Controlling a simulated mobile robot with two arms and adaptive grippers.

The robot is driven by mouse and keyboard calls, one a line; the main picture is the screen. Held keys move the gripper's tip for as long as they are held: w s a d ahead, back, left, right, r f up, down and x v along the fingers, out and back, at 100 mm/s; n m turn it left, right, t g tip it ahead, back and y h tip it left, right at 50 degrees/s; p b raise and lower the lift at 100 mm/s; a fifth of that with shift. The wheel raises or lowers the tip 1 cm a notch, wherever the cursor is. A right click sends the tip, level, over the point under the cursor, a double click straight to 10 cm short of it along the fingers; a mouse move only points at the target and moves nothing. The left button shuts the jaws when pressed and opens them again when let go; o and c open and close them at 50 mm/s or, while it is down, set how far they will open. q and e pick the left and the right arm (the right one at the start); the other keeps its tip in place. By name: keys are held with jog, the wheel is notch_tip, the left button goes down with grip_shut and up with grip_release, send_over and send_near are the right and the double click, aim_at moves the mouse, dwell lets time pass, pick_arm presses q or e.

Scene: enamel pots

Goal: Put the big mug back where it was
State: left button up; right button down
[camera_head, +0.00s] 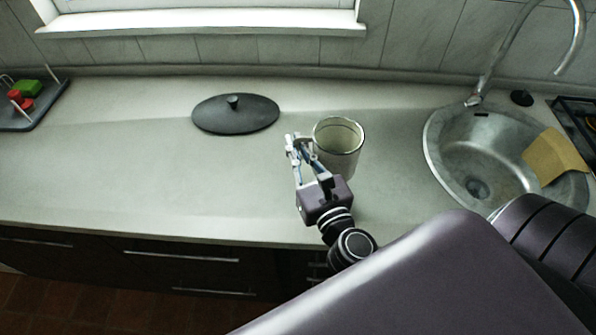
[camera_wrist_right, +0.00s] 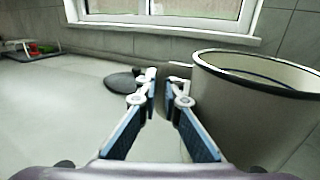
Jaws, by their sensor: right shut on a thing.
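The big mug (camera_head: 342,158), white-grey with a dark rim, is upright over the middle of the counter. I cannot tell whether its base touches the counter. My right gripper (camera_head: 302,148) is at the mug's left side, its fingers closed on the handle, which they mostly hide. In the right wrist view the mug (camera_wrist_right: 258,112) fills the right side. The fingertips (camera_wrist_right: 162,88) there are close together, with part of the handle behind them. The left gripper is not in view.
A dark round lid (camera_head: 235,114) lies on the counter left of the mug. A round metal sink (camera_head: 450,150) with a tan cloth (camera_head: 555,154) is at the right. A dark tray (camera_head: 40,112) with red and green things is at far left.

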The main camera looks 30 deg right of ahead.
notch_tip(320, 180, down, 4)
jog(key=shift+r+b, duration=0.25)
jog(key=shift+b, duration=0.3)
notch_tip(320, 180, down, 4)
jog(key=shift+b, duration=1)
jog(key=shift+f, duration=0.35)
jog(key=shift+f+b, duration=0.2)
jog(key=shift+b, duration=0.1)
jog(key=c, duration=2.1)
grip_release()
